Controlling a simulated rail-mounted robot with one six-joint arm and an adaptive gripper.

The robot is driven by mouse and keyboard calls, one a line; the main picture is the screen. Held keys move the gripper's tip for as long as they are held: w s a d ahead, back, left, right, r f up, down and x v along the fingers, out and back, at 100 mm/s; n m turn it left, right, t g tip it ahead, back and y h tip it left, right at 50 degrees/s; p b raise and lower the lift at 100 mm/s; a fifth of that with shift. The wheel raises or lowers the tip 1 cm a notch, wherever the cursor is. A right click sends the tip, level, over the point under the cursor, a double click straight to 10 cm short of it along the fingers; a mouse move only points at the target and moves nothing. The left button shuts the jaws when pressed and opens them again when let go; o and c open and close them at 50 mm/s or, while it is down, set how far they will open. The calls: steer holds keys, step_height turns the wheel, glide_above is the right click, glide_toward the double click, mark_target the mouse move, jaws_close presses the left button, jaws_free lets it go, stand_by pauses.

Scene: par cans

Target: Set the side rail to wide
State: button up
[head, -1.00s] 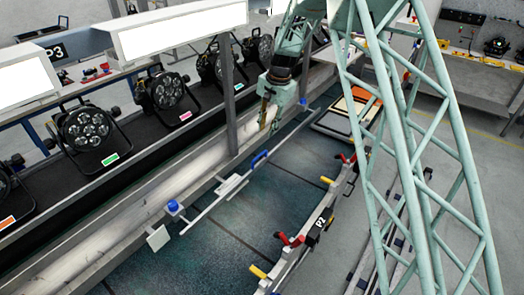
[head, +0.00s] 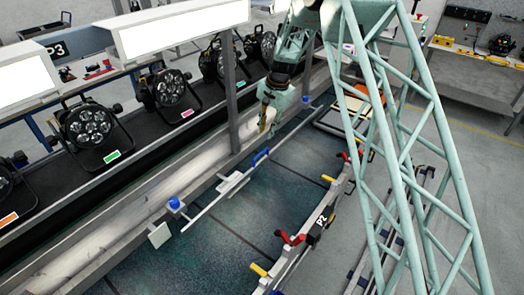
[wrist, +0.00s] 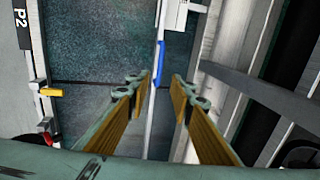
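The side rail (head: 213,207) is a thin pale bar on the near side of the conveyor trough, with a blue grip (head: 261,156) and a flat white plate (head: 231,182) beside it. Blue knobs (head: 174,203) stand near its ends, the far one (head: 305,99) beyond my gripper. My gripper (head: 267,126) points down above the trough edge near the grip. In the wrist view my gripper (wrist: 159,79) is open, its yellow-padded fingers apart. The rail and blue grip (wrist: 160,64) show in the gap between them, apart from both. Whether the fingertips are level with the rail cannot be told.
A post (head: 229,95) rises close left of my gripper. The P2 rail (head: 318,226) with red and yellow handles runs along the near side. The dark mat (head: 235,235) between is clear.

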mark_target(262, 153)
steer(key=shift+w+a+f+p, duration=0.1)
steer(key=shift+w+a+f, duration=0.2)
steer(key=shift+f, duration=1.85)
steer(key=shift+w+a+f+p, duration=0.2)
steer(key=shift+a+f, duration=0.2)
steer(key=shift+f, duration=1.75)
steer(key=shift+w+a+f+p, duration=0.1)
steer(key=shift+w+a+f, duration=0.2)
steer(key=shift+f, duration=1.85)
steer(key=shift+s, duration=0.1)
jaws_close()
